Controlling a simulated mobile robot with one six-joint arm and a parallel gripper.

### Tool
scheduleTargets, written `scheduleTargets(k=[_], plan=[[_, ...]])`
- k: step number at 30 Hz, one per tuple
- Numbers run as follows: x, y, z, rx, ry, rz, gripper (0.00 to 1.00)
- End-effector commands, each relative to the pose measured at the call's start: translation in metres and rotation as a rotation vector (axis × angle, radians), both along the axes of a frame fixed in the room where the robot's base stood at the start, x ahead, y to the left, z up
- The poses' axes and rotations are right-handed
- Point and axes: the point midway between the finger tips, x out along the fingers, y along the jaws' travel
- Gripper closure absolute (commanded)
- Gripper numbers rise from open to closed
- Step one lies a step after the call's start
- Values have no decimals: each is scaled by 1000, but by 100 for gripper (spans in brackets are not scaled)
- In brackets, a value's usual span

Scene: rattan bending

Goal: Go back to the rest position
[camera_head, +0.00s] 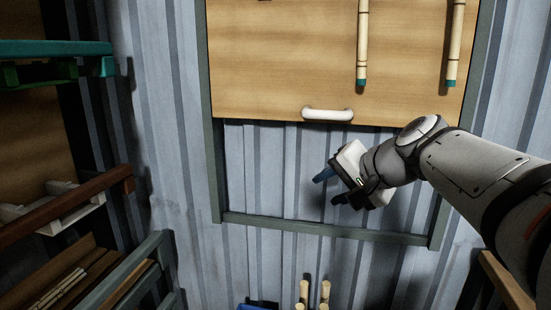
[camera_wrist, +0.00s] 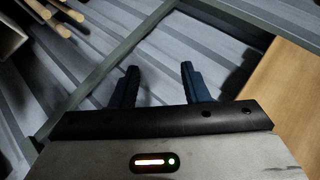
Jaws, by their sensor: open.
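My gripper (camera_head: 326,187) is in front of the corrugated metal wall, below the wooden board (camera_head: 280,60) and right of centre in the head view. In the wrist view my gripper (camera_wrist: 158,84) shows two dark blue fingers spread apart with nothing between them. It touches nothing that I can see. My arm reaches in from the right side of the head view.
Two bamboo poles (camera_head: 362,45) hang on the board, above a white handle (camera_head: 328,114). Shelves with a brown beam (camera_head: 70,205) and a teal beam (camera_head: 50,48) stand at left. Several pale stick ends (camera_head: 304,290) stand at the bottom. A green-grey frame bar (camera_head: 320,229) crosses below my gripper.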

Motion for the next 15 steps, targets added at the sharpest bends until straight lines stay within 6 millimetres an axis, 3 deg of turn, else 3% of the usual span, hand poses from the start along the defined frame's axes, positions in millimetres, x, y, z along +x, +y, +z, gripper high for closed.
scheduleTargets(k=[1, 8, 15], plan=[[-13, 2, 10, -54, 38, 26, 59], [-75, -4, -14, -336, 197, 158, 59], [-141, -23, -24, -611, 328, 319, 59]])
